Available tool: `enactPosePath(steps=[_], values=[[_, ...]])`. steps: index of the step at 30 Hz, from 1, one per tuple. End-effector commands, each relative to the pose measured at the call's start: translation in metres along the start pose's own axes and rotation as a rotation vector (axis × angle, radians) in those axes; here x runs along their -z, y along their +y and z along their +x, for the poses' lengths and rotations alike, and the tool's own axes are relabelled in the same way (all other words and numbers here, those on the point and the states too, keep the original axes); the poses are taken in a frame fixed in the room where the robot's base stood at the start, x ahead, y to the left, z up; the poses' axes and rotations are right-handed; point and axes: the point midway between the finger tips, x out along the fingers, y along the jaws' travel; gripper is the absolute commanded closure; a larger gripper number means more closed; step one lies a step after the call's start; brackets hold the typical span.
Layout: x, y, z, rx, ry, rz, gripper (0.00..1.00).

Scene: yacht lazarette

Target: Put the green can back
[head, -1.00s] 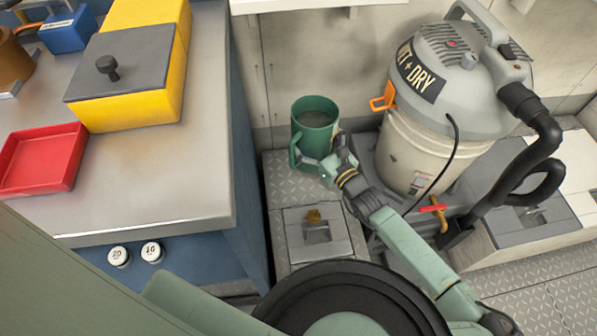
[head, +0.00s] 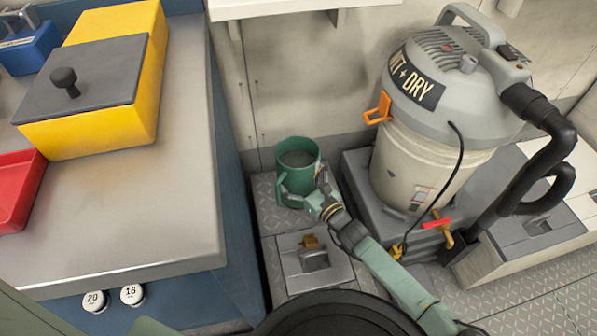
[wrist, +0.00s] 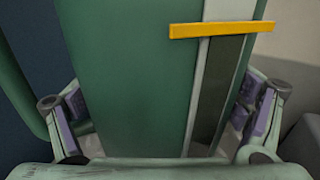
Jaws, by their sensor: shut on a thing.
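The green can (head: 292,178) is an upright, open-topped can with a side handle. It is at the back of the grey tread-plate ledge, between the blue counter and the vacuum. My gripper (head: 319,187) is shut on it from the front right. In the wrist view the can's green wall (wrist: 135,75) fills the space between my two fingers, with a pale strip and a yellow bar on it. The can's underside is hidden, so I cannot tell whether it touches the ledge.
A wet-and-dry vacuum (head: 425,165) with a black hose stands right of the can. The counter (head: 150,210) on the left holds a yellow box (head: 105,115) and a red tray (head: 15,195). A hatch (head: 315,268) with a brass latch is in front. A white shelf (head: 275,8) overhangs behind.

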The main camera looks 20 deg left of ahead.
Motion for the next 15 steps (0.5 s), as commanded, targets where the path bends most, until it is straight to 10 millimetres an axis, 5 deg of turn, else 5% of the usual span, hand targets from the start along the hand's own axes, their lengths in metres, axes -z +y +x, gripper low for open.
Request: enactPosePath(steps=[9, 15], values=[[0.029, 0.000, 0.001, -0.001, -0.010, 0.002, 0.69], [0.030, 0.001, 0.001, -0.003, -0.011, 0.001, 0.69]])
